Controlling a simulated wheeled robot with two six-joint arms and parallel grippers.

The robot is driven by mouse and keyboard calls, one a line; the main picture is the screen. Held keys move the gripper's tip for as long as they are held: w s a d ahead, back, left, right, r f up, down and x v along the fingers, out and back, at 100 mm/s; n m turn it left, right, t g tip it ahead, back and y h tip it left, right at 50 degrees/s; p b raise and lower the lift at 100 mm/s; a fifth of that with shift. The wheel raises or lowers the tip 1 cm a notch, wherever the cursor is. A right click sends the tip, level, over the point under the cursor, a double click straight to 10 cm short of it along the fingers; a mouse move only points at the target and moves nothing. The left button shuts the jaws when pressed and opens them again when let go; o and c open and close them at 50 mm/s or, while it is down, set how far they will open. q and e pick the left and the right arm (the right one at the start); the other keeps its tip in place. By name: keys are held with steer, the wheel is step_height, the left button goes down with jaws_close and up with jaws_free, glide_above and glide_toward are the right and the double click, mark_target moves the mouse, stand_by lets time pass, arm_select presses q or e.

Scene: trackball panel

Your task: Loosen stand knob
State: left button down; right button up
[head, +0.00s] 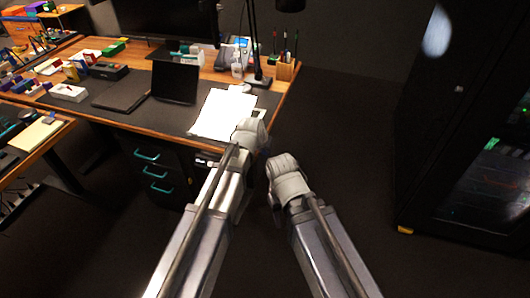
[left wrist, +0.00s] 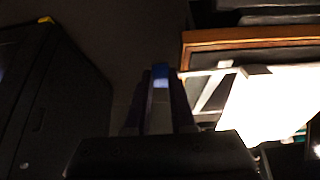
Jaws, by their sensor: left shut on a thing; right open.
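My left gripper (head: 252,134) is at the near right corner of the desk, just beside a white panel or sheet (head: 222,112). In the left wrist view its two dark fingers (left wrist: 158,105) are closed on a small blue part (left wrist: 160,71). That part looks like the stand knob, but it is small and blurred, so its shape is unclear. The white panel also shows in the left wrist view (left wrist: 272,103), right of the fingers, with a pale bar beside it. My right gripper (head: 287,178) is open, lower and to the right of the left one. Its fingertips are hidden.
The wooden desk (head: 284,82) holds a dark laptop (head: 174,82), a lamp (head: 257,70), a pen holder (head: 286,70) and small boxes. A drawer unit (head: 153,172) is below. A dark cabinet (head: 470,150) stands at right. The floor between is clear.

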arm_select(q)
steer(key=shift+s+a+f+t+h+b, duration=0.15)
steer(key=shift+f+t+h+b, duration=0.2)
steer(key=shift+t+b, duration=1.35)
steer(key=shift+s+d+f+t+h+b, duration=0.15)
steer(key=shift+t+h+b, duration=0.55)
steer(key=shift+b, duration=1.75)
steer(key=shift+s+a+f+t+h+b, duration=0.1)
steer(key=shift+s+f+t+h+b, duration=0.1)
steer(key=shift+t+b, duration=1.6)
arm_select(e)
step_height(320, 180, down, 14)
steer(key=shift+r+b, duration=0.25)
steer(key=shift+b, duration=0.05)
arm_select(q)
steer(key=c, duration=0.8)
jaws_free()
steer(key=shift+o, duration=0.2)
steer(key=shift+s+r, duration=0.1)
